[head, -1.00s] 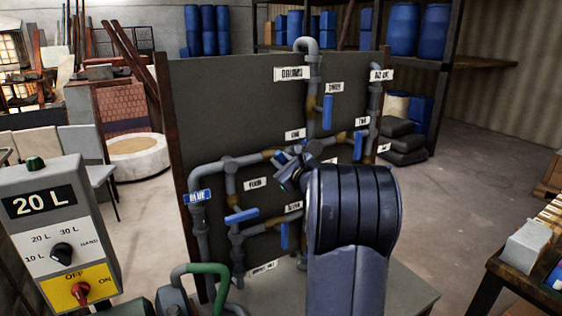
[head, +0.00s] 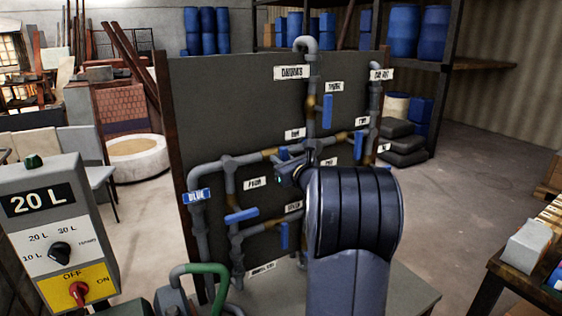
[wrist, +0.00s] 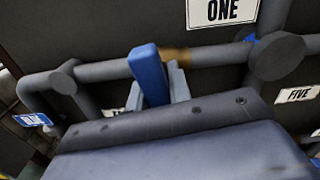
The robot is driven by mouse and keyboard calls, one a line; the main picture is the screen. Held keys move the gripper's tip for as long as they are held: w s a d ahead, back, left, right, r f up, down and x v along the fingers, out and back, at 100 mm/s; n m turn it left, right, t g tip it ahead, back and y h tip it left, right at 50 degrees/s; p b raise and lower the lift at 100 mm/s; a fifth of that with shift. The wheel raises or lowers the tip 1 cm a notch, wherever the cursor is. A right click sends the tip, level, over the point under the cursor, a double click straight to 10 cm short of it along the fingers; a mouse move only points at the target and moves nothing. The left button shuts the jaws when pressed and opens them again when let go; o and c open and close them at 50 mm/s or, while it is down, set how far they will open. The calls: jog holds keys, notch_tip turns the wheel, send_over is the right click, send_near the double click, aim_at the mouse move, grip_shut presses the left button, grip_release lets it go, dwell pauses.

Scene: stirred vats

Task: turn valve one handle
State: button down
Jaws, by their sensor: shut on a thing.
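The valve one handle (wrist: 150,76) is a blue lever in the wrist view, on the grey pipe below the sign reading ONE (wrist: 222,8). My gripper (wrist: 157,88) is shut on it, with a grey finger on either side. The handle tilts a little from upright in this view. In the head view my gripper (head: 284,172) is at the panel just below the ONE label (head: 295,134). My wrist and arm hide part of the valve there, and little of the handle shows.
Several blue-handled valves sit close by on the same panel, including one at lower left (head: 242,215) and one at upper right (head: 327,110). A control box (head: 55,235) reading 20 L stands at left. A table (head: 510,270) stands at right. Open floor lies beyond.

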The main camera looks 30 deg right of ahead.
jog(key=shift+m, duration=0.8)
jog(key=c, duration=1.3)
grip_release()
jog(key=s+b, duration=0.3)
jog(key=s, duration=0.7)
jog(key=shift+s+a, duration=0.25)
jog(key=shift+s, duration=0.15)
jog(key=shift+w, duration=0.15)
